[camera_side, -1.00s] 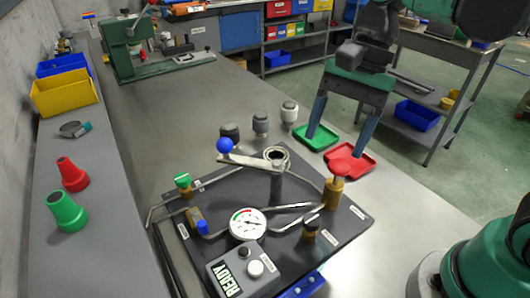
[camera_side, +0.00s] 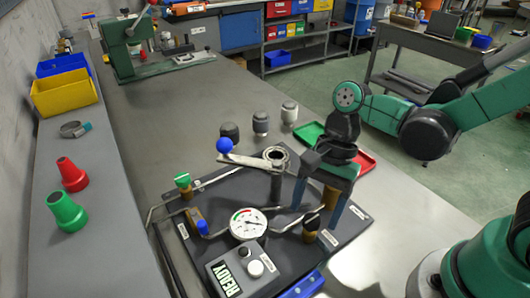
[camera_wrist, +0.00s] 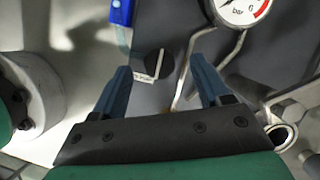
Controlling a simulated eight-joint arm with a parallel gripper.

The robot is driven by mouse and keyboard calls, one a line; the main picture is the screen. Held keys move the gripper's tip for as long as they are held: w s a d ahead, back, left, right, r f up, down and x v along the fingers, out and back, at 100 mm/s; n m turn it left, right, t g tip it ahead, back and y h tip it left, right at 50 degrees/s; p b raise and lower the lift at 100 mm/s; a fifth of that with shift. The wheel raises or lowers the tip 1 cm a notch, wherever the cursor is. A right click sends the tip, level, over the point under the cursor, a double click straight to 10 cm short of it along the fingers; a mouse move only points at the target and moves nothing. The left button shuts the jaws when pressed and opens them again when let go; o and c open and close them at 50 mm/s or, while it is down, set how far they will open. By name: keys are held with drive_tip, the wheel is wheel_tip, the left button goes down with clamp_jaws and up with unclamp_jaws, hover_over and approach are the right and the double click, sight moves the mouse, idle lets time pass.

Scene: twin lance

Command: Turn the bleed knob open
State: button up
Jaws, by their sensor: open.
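A black knob with a white pointer line on a brass body (camera_side: 310,226) stands at the near right of the dark plate (camera_side: 345,225). I take it to be the bleed knob, but its label is too small to read. It shows as a round black top in the wrist view (camera_wrist: 153,64). My gripper (camera_side: 315,217) points down over it, fingers open on either side. In the wrist view my fingertips (camera_wrist: 159,64) flank the knob with a gap on both sides, holding nothing. I cannot tell how far down they reach around it.
A pressure gauge (camera_side: 248,223) sits left of the knob, with pipes nearby. A lever with a blue ball (camera_side: 225,145) rises behind. A READY box (camera_side: 236,272) is at the front. Red tray (camera_side: 362,162) and green tray (camera_side: 309,133) lie beyond the plate.

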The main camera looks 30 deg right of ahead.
drive_tip(key=shift+s+a+f, duration=0.1)
drive_tip(key=shift+a+f, duration=0.1)
drive_tip(key=shift+f, duration=0.25)
clamp_jaws()
